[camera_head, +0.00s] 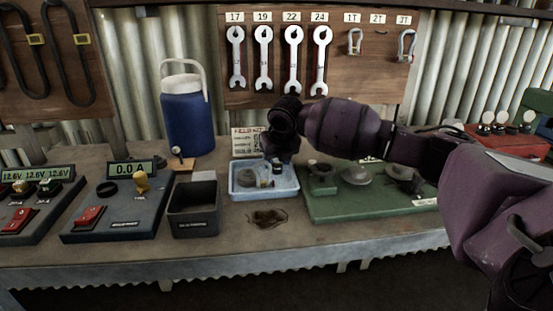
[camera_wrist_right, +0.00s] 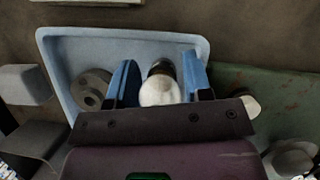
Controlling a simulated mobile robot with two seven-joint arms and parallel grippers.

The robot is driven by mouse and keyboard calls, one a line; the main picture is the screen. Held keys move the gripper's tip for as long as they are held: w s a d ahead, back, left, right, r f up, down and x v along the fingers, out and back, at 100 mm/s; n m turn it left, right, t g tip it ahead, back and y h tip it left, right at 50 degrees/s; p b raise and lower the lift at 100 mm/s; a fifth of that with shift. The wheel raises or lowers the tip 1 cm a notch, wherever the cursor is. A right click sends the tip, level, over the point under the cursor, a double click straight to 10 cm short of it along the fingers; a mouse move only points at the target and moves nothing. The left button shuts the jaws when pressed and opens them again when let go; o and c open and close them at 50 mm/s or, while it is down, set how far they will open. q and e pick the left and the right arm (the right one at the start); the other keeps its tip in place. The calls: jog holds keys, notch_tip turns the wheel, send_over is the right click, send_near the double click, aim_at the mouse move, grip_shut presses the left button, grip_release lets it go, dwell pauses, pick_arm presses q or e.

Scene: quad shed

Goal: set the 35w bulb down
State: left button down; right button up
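The 35w bulb (camera_wrist_right: 160,90), with a white glass globe and a dark base, sits between the two blue fingers of my right gripper (camera_wrist_right: 160,85). In the head view my right gripper (camera_head: 280,150) points down over the light blue tray (camera_head: 236,192). The tray also fills much of the wrist view (camera_wrist_right: 62,75). Whether the bulb's base touches the tray floor cannot be told. My left gripper is not in view.
A grey ring-shaped part (camera_wrist_right: 92,90) lies in the tray, left of the fingers. A dark open bin (camera_head: 194,220) stands left of the tray, and a green board (camera_head: 330,208) with metal parts lies to the right.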

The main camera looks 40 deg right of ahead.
jog(key=shift+r, duration=0.15)
jog(key=p+v, duration=0.1)
jog(key=v, duration=0.4)
jog(key=shift+r+p, duration=0.35)
jog(key=shift+r, duration=0.05)
jog(key=p+v, duration=0.1)
jog(key=v, duration=0.5)
jog(key=shift+p, duration=0.3)
jog(key=shift+s+a, duration=0.1)
jog(key=shift+s, duration=0.05)
